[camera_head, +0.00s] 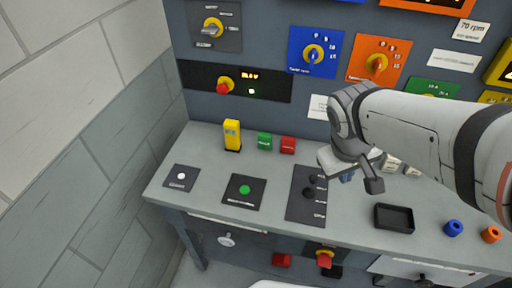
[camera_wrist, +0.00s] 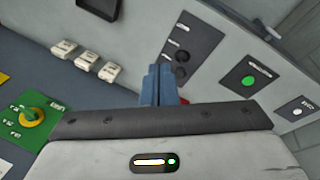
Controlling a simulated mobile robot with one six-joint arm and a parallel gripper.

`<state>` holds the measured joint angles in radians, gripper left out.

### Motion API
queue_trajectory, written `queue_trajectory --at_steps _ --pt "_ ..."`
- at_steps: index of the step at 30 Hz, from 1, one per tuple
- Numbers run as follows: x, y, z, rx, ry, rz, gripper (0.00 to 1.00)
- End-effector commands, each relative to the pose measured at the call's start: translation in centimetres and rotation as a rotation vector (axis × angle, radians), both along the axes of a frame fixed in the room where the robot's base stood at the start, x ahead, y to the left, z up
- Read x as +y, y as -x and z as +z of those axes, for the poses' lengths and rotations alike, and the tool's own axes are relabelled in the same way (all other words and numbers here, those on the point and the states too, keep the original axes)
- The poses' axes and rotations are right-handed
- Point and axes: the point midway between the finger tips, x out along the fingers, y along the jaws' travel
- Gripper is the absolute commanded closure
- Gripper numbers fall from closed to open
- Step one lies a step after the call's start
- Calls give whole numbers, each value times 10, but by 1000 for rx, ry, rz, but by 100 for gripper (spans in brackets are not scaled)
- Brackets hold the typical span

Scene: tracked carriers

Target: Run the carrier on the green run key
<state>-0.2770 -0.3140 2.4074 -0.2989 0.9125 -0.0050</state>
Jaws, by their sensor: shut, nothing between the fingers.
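A round green button (camera_head: 244,189) sits on a dark plate (camera_head: 237,202) with a small label, on the grey bench top left of my arm. The green button also shows in the wrist view (camera_wrist: 249,82), at the right. My gripper (camera_head: 347,177) is over the bench, to the right of the black lever panel (camera_head: 297,210) and apart from the green button. In the wrist view its blue fingers (camera_wrist: 161,80) are together with nothing between them. I cannot pick out a carrier for certain in either view.
A white button (camera_head: 181,176) lies further left. A black tray (camera_head: 394,218) is at the right. A red knob (camera_head: 223,87) and several dials are on the wall panel.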

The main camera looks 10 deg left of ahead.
Motion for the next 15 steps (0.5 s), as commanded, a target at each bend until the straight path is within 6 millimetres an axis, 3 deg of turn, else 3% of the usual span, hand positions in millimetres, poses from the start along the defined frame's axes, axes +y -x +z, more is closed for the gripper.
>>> queue_trajectory --at_steps 1,7,12,15 --pt "17 -14 -16 30 76 121 100" --pt "94 -63 -58 60 389 595 100" --pt "175 -82 -94 33 613 953 100" --pt "213 -84 -111 9 702 1100 100"
